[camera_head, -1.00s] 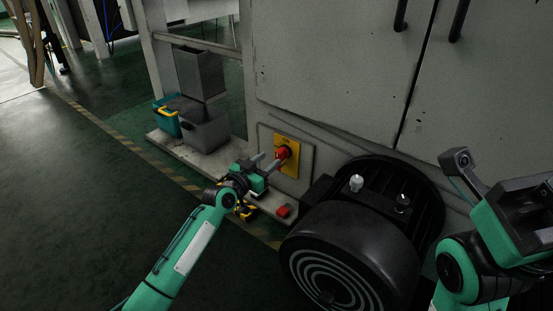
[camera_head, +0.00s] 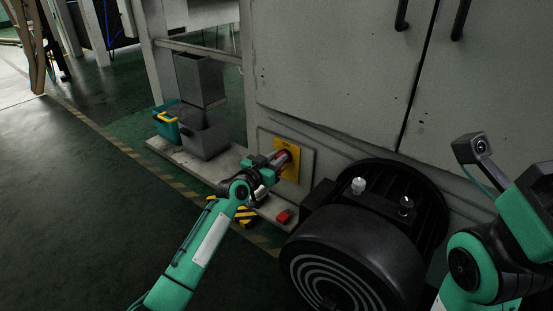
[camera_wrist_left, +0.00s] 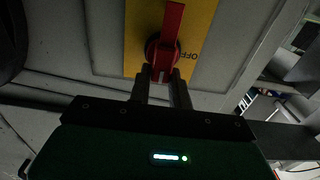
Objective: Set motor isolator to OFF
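The motor isolator is a red rotary handle (camera_wrist_left: 173,28) on a yellow plate (camera_head: 292,171), mounted on the lower front of the grey cabinet. In the left wrist view the plate (camera_wrist_left: 205,22) carries the word OFF to the right of the handle. The handle's long end points up in that view. My left gripper (camera_head: 281,160) is at the plate and hides most of the handle in the head view. In the left wrist view its two fingers (camera_wrist_left: 161,77) stand close together, one on each side of the handle's near end.
A large black motor (camera_head: 352,262) stands right of the isolator. A small red box (camera_head: 284,216) lies on the ledge below it. Grey bins (camera_head: 205,140) and a teal-and-yellow box (camera_head: 167,124) stand to the left. The floor at left is clear.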

